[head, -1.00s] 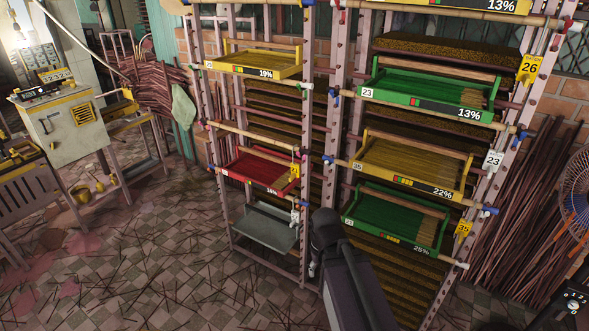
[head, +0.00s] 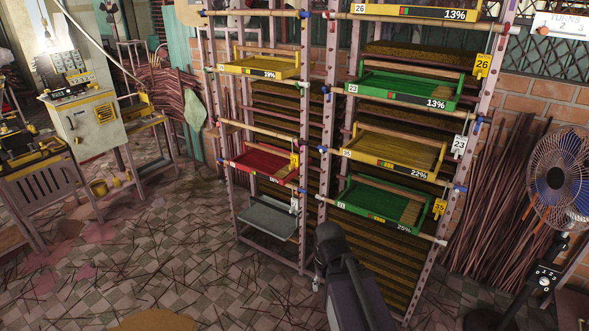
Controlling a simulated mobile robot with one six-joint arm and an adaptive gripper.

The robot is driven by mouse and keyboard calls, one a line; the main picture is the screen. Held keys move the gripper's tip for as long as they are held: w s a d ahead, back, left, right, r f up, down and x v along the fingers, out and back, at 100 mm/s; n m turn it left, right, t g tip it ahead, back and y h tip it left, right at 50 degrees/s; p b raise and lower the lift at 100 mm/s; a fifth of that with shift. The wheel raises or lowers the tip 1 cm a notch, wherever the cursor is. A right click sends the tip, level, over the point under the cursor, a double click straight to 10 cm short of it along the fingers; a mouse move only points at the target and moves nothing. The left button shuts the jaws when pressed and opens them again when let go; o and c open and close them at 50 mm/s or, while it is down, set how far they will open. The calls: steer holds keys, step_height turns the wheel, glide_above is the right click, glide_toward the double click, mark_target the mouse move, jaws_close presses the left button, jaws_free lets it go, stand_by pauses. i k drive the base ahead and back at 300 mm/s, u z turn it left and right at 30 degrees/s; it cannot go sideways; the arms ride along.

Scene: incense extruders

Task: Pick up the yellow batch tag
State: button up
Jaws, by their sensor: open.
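Several yellow tags hang on the racks, and I cannot tell which one the task means. A yellow tag marked 26 (head: 482,66) hangs at the upper right post of the right rack. A yellow tag marked 35 (head: 439,208) hangs lower on the same side, beside the lower green tray. A smaller yellow tag (head: 295,160) hangs at the right end of the red tray on the left rack. My dark arm rises from the bottom centre in front of the racks. My gripper's fingers do not show.
A white tag marked 23 (head: 459,146) hangs between the two right-hand yellow tags. A fan (head: 559,178) stands at the right beside bundles of sticks (head: 490,190). A machine (head: 88,125) stands at the left. The tiled floor (head: 170,255) left of centre is open, with scattered sticks.

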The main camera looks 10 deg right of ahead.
mark_target(294, 157)
steer(key=k, duration=0.65)
steer(key=z, duration=0.3)
steer(key=i, duration=1.05)
steer(key=z, duration=0.4)
steer(key=i, duration=1.25)
steer(key=u, duration=0.05)
